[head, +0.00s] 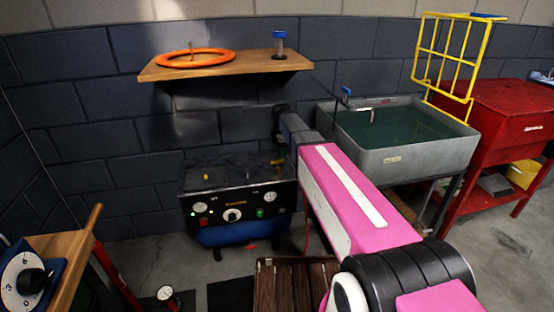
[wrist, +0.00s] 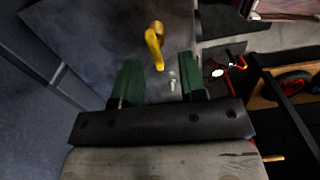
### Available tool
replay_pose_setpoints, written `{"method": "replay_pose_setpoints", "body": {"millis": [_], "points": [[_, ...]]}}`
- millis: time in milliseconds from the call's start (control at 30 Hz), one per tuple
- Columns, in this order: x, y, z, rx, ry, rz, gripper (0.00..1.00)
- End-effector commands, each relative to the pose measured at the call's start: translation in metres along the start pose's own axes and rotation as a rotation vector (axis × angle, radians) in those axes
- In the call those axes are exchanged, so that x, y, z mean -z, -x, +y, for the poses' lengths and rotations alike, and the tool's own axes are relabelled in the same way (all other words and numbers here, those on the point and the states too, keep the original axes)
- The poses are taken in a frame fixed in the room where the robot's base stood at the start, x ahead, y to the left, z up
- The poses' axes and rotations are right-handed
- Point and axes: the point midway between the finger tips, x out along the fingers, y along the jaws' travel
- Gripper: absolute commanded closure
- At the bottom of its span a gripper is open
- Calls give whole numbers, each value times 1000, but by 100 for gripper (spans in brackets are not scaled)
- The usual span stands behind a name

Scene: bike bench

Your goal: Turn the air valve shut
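A small yellow lever (wrist: 154,45) stands on the compressor's dark flat top in the wrist view, just beyond my fingertips and roughly in line with the gap between them. It looks like the air valve's handle. In the head view a small yellow piece (head: 206,177) shows on the left of the compressor (head: 238,228); I cannot tell surely if it is the same lever. In the head view my arm hides much of the gripper, over the compressor's right end.
The compressor's front carries gauges and knobs. A wooden shelf (head: 225,66) with an orange ring (head: 195,58) is on the wall above. A grey sink (head: 425,155) stands to the right, near a red cabinet (head: 510,110). A wooden crate (head: 290,285) is on the floor in front.

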Motion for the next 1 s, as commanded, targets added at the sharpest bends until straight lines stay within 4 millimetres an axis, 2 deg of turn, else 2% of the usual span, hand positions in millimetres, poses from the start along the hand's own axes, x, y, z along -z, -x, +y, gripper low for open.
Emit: {"method": "replay_pose_setpoints", "body": {"millis": [1000], "points": [[-2, 62, 0, -1, 0, 0, 62]]}}
